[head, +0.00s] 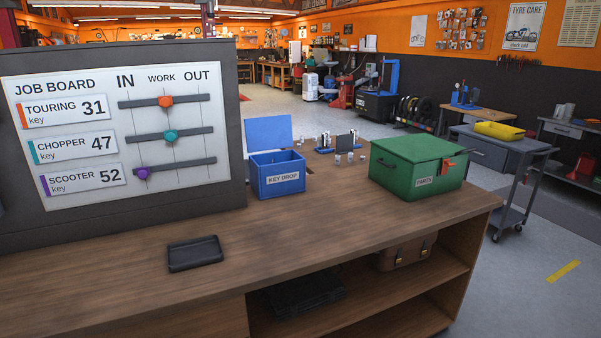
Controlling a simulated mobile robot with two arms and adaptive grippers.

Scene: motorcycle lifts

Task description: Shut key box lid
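A blue open-topped box labelled KEY DROP (278,178) stands on the wooden counter, right of the job board. Its blue lid (269,133) stands up at the back, so the box is open. What lies inside is hidden by the front wall. Neither of my grippers shows in the head view.
The job board (120,125) with sliders rises at the left. A green PARTS box (417,165), its lid down, stands to the right. A dark tray (195,253) lies in front. Small metal items (345,146) stand behind. The counter (300,225) is clear in front of the blue box.

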